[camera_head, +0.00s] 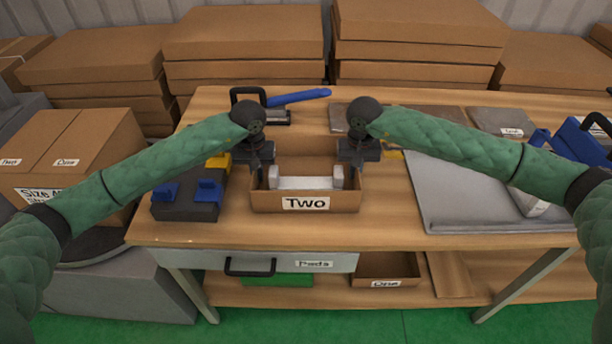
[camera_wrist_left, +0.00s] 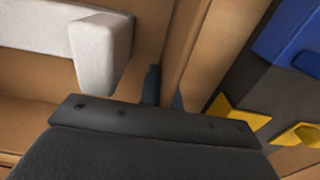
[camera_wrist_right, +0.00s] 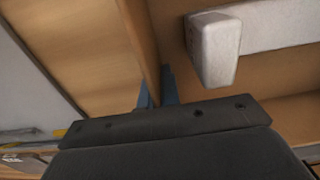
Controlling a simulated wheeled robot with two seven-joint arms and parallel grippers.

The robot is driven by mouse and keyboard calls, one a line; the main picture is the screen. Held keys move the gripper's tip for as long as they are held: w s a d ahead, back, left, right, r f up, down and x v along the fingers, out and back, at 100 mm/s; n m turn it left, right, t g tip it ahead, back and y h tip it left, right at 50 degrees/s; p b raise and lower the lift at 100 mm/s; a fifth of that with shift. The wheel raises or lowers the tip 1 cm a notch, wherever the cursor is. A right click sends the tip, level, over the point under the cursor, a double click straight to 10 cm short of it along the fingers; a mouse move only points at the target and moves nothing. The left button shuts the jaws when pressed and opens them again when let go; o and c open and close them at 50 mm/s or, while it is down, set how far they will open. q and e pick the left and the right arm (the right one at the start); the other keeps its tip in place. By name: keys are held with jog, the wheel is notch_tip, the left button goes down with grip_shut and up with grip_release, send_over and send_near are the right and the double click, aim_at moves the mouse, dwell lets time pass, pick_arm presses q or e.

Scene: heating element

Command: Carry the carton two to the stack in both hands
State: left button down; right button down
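Carton two (camera_head: 262,200) is an open cardboard box labelled "Two", upright on the workbench and holding a white U-shaped part (camera_head: 306,183). My left gripper (camera_head: 259,171) is at its left wall and my right gripper (camera_head: 355,171) at its right wall. In the left wrist view, the fingers (camera_wrist_left: 163,90) straddle the carton wall (camera_wrist_left: 195,45), close against it. In the right wrist view, the fingers (camera_wrist_right: 156,90) likewise pinch the opposite wall (camera_wrist_right: 140,40). A cardboard block (camera_head: 85,140) labelled "Two", "One" and "Size 40" stands at the left; I cannot tell whether it is the stack.
A dark fixture with blue clamps (camera_head: 187,205) stands close left of the carton. A grey mat (camera_head: 465,195) lies to the right, and a blue-handled tool (camera_head: 298,97) behind. A carton labelled "One" (camera_head: 385,268) is on the lower shelf. Large cartons (camera_head: 415,50) line the back.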

pick_arm(q)
jog(key=shift+r, duration=0.15)
pick_arm(e)
jog(key=shift+r, duration=0.15)
